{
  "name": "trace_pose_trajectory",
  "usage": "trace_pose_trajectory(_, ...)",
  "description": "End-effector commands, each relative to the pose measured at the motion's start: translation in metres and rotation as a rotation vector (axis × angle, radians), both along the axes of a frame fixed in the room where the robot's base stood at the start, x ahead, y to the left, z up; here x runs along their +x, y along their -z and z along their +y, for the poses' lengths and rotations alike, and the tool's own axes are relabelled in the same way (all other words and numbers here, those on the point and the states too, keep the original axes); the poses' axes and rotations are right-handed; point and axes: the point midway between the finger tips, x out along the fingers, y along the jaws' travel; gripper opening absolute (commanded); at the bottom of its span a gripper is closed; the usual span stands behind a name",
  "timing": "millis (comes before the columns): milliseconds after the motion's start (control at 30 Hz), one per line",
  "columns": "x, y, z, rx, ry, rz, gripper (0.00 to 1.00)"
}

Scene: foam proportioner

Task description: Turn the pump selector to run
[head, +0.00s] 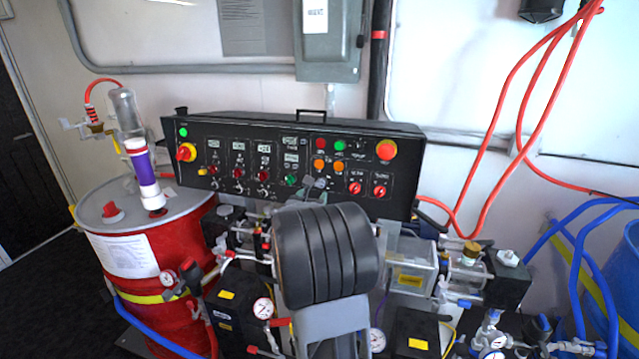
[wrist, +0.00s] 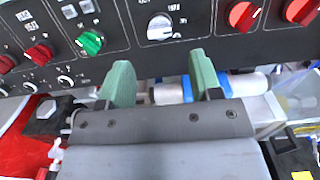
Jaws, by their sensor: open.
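The black control panel (head: 225,140) carries several rotary knobs; its lettering is too small to read, so I cannot tell which one is the pump selector. In the wrist view a silver-white knob (wrist: 160,27) lies beyond the gap between my fingers, with a green knob (wrist: 90,42) to its left and a red knob (wrist: 242,15) to its right. My gripper (wrist: 161,75) is open and empty, with green finger pads apart and short of the panel's knobs. In the head view my gripper (head: 314,184) is in front of the panel's lower middle, partly hidden by my arm.
A red drum (head: 130,260) stands at the left. Pipes, gauges (head: 263,308) and valves crowd the space below the panel. A red stop button (head: 386,150) is at the panel's upper right. Red hoses (head: 540,80) hang at the right.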

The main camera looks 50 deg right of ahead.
Motion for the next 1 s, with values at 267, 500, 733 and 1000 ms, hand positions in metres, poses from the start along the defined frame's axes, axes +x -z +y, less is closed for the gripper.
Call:
trace_pose_trajectory(267,0.023,-0.001,-0.044,0.002,0.001,0.001,0.58)
trace_pose_trajectory(500,0.034,-0.001,-0.065,0.001,0.001,-0.002,0.58)
trace_pose_trajectory(733,0.037,0.000,-0.070,0.001,-0.001,-0.002,0.58)
trace_pose_trajectory(1000,0.037,0.000,-0.070,0.002,-0.001,-0.001,0.53)
